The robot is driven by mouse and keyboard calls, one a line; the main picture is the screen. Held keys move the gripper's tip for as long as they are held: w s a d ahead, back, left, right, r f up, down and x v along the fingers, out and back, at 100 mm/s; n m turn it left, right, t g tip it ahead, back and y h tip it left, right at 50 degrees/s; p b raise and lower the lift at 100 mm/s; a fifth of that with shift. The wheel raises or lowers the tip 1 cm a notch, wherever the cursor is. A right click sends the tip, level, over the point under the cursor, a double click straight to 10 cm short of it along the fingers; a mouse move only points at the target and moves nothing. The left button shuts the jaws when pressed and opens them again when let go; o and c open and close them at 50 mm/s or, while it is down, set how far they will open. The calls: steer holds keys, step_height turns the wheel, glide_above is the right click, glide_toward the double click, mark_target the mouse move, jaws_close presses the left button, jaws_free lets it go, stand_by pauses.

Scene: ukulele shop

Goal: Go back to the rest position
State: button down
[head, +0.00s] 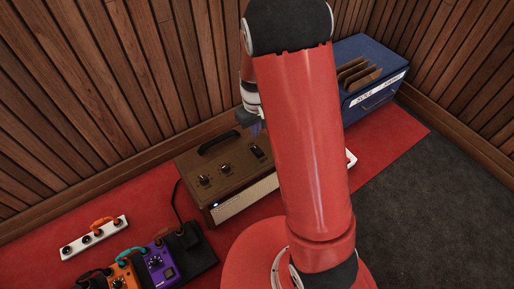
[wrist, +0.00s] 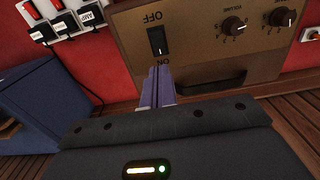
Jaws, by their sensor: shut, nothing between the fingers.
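My gripper (wrist: 157,72) is shut and empty, its two purple-grey fingers together. In the wrist view its tips are close to the black rocker switch (wrist: 157,41) on the brown amplifier panel (wrist: 200,60); I cannot tell whether they touch it. The switch lies between the labels OFF and ON, and which side is pressed is unclear. In the head view my gripper (head: 257,130) hangs above the amplifier (head: 225,172), partly hidden by my red arm, which crosses the middle of the picture.
A blue crate (head: 368,85) with brown dividers stands at the back right. Purple (head: 158,262) and orange (head: 123,275) pedals and a white socket strip (head: 94,237) lie at the left. Wood-panelled walls (head: 90,90) close off the back. Dark carpet (head: 430,200) at the right is clear.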

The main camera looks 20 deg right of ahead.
stand_by(0.3)
steer(key=s+r+m+t+p, duration=0.1)
steer(key=s+r+t+p, duration=0.1)
steer(key=s+r, duration=0.5)
steer(key=s+r+m+t+p, duration=0.1)
steer(key=s+r+p, duration=0.2)
steer(key=s+r, duration=0.4)
steer(key=s+r+m+t+p, duration=0.1)
steer(key=s+r, duration=0.7)
steer(key=r, duration=1)
steer(key=shift+r+m+t+p, duration=0.15)
steer(key=shift+m+t+p, duration=0.15)
steer(key=shift+t+p, duration=0.7)
steer(key=shift+s, duration=0.1)
